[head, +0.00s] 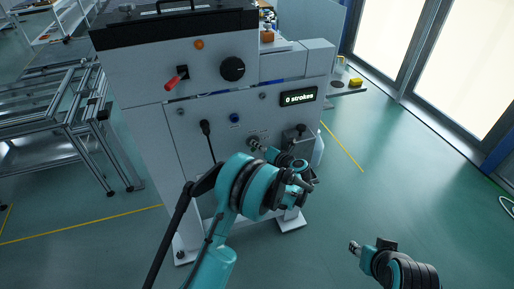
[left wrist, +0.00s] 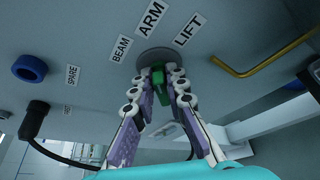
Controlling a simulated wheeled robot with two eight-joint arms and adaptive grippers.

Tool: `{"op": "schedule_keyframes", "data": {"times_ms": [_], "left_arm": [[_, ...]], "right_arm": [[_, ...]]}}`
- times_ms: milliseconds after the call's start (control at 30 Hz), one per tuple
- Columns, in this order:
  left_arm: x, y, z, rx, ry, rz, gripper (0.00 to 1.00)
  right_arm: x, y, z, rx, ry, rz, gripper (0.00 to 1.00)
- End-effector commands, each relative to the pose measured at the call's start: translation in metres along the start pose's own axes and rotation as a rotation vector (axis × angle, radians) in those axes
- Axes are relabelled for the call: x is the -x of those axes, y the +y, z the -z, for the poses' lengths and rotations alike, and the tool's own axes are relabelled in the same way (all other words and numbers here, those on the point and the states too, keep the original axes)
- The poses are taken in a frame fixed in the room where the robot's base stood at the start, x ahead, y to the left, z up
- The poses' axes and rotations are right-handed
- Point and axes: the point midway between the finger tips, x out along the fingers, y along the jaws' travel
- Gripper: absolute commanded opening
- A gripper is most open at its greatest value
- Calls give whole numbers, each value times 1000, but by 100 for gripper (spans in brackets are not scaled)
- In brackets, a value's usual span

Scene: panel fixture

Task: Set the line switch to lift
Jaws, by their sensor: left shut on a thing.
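The line switch is a green handle (left wrist: 158,84) on a round grey base (left wrist: 156,57) in the left wrist view. Labels BEAM (left wrist: 121,48), ARM (left wrist: 151,17) and LIFT (left wrist: 188,30) fan around the base. My left gripper (left wrist: 164,78) is shut on the green handle, one finger on each side. The fingers partly hide it, and I cannot tell for sure which label it points at. In the head view my left gripper (head: 257,146) reaches the panel's lower front. My right gripper (head: 370,247) is away from the panel, over the floor at lower right; its opening is unclear.
The grey cabinet carries a red lever (head: 175,79), a black dial (head: 232,68) and a display (head: 299,97) reading "0 strokes". A blue ring socket (left wrist: 29,68), a black plug (left wrist: 34,118) with cable and a yellow bar (left wrist: 262,65) flank the switch. Floor at right is clear.

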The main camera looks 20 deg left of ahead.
Motion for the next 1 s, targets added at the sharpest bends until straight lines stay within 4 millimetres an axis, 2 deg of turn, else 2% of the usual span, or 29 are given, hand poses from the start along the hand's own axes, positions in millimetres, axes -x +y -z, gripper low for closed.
{"op": "schedule_keyframes", "data": {"times_ms": [600, 1000], "left_arm": [[-1, -7, 2, -513, -1, -213, 0], [-1, -9, 2, -696, -2, -288, 0]], "right_arm": [[-3, 0, -2, 0, 0, 0, 40], [-3, 0, -2, 0, 0, 0, 40]]}}
